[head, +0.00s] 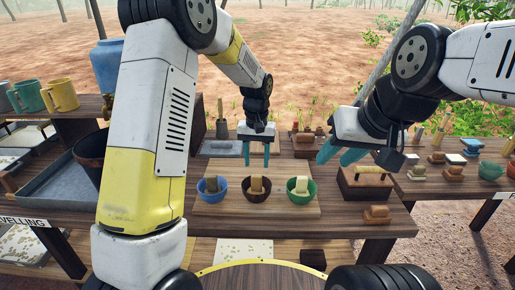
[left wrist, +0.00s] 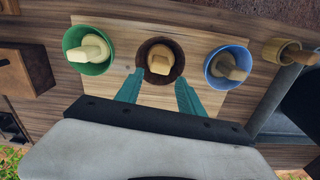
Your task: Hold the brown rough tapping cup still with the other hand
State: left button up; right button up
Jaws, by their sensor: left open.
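The brown tapping cup (head: 257,197) stands on a light wooden board between a blue cup (head: 212,195) and a green cup (head: 300,195). Each cup holds a tan block-like piece. In the left wrist view the brown cup (left wrist: 149,76) is in the middle, with the green cup (left wrist: 77,62) left and the blue cup (left wrist: 218,81) right. My left gripper (head: 257,153) is open and empty, above and behind the brown cup, fingers pointing down. In the wrist view its fingertips (left wrist: 160,80) lie on either side of the cup's near rim; contact is not visible. My right gripper (head: 338,153) is open and empty, right of the green cup.
A grey tray (head: 60,190) and a dark brown pot (head: 88,160) are at the left. Small blocks and bowls crowd the right table.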

aim_at(256, 183)
pick_arm(q)
notch_tip(256, 183, down, 10)
dwell(0.4)
